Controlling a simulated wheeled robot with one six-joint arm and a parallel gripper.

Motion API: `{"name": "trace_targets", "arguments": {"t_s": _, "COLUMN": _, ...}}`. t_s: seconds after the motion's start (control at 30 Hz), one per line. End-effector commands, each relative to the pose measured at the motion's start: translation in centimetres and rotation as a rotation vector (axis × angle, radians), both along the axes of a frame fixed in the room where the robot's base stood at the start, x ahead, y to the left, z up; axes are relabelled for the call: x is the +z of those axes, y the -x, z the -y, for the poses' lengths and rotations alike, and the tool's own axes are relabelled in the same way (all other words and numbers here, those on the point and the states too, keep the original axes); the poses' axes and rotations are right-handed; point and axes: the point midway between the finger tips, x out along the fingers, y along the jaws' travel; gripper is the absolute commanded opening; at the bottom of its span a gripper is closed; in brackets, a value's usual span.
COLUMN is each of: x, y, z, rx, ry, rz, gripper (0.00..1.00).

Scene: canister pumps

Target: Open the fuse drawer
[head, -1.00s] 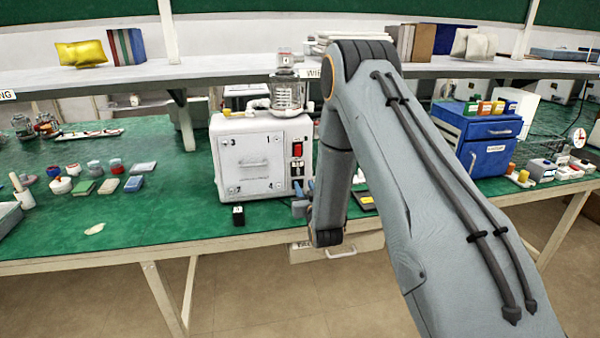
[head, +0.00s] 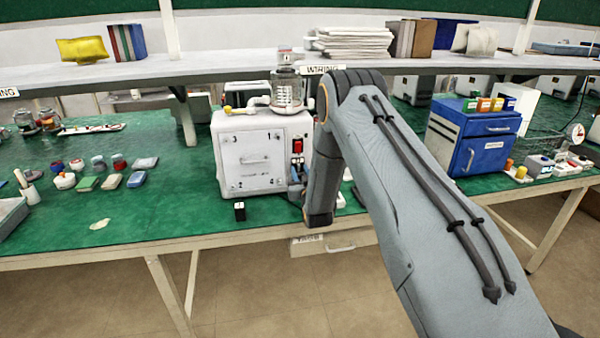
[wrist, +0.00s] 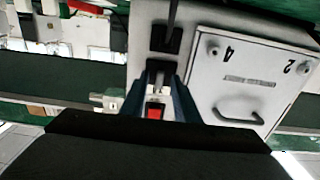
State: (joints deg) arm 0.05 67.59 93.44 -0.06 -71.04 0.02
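The white canister pump (head: 262,150) stands on the green bench, with a numbered front panel and a glass canister on top. Its red switch (head: 298,146) is on the right of the front and also shows in the wrist view (wrist: 155,111). In the wrist view a small dark fuse drawer (wrist: 158,68) lies between the switch and the black power inlet (wrist: 164,40). My gripper (wrist: 161,76) has its blue fingers apart, one each side of the drawer's line. I cannot tell whether they touch it. In the head view my arm partly hides the gripper (head: 297,186).
A small black block (head: 239,211) stands before the pump near the bench edge. A bench drawer (head: 335,243) is under my wrist. A blue cabinet (head: 470,140) stands to the right. A shelf (head: 230,68) runs above.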

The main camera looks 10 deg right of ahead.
Motion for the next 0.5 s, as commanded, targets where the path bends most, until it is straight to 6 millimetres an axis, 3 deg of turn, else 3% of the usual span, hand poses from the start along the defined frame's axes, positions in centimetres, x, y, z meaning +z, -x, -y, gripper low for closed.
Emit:
{"name": "trace_targets", "arguments": {"t_s": 0.1, "x": -0.01, "y": 0.01, "z": 0.01, "rx": 0.000, "ry": 0.000, "rz": 0.000, "gripper": 0.28}}
{"name": "trace_targets", "arguments": {"t_s": 0.3, "x": -0.01, "y": 0.02, "z": 0.01, "rx": 0.000, "ry": 0.000, "rz": 0.000, "gripper": 0.00}}
{"name": "trace_targets", "arguments": {"t_s": 0.5, "x": 0.00, "y": 0.03, "z": 0.01, "rx": 0.000, "ry": 0.000, "rz": 0.000, "gripper": 0.00}}
